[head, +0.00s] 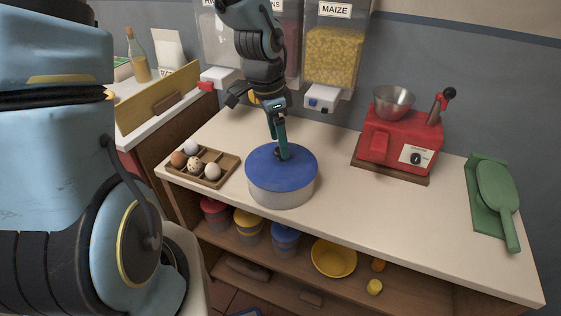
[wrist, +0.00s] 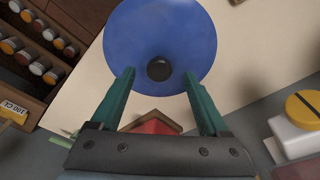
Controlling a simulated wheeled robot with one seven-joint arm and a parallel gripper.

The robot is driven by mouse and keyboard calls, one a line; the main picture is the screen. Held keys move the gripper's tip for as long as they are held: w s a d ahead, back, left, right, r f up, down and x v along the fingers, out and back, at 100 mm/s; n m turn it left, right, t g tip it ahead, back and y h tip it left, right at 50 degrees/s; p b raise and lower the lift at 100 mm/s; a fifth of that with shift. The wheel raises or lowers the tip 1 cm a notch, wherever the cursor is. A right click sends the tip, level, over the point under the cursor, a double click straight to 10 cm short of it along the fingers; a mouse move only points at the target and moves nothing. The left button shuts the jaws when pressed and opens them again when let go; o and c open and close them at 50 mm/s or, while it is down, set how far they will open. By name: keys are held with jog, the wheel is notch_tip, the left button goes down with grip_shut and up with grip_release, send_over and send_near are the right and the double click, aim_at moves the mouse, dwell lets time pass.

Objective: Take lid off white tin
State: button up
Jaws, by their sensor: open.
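The white tin (head: 281,193) stands on the counter, left of the middle. Its blue lid (head: 262,166) sits on top of it, with a small dark knob at its centre. In the wrist view the blue lid (wrist: 160,28) is at the top, and its dark knob (wrist: 159,69) lies ahead of and between the fingertips. My gripper (head: 281,154) points down over the lid at the knob. In the wrist view my gripper (wrist: 160,73) is open, with a green finger on each side of the knob. Whether a finger touches the lid I cannot tell.
An egg tray (head: 229,170) with several eggs stands close to the tin's left. A red scale (head: 390,143) with a metal bowl stands to the right, and a green scoop (head: 497,194) lies at the far right. Dispensers, one of maize (head: 333,55), hang behind. The counter right of the tin is clear.

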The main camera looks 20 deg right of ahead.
jog(key=shift+d+f, duration=0.2)
jog(key=shift+f, duration=0.85)
grip_shut()
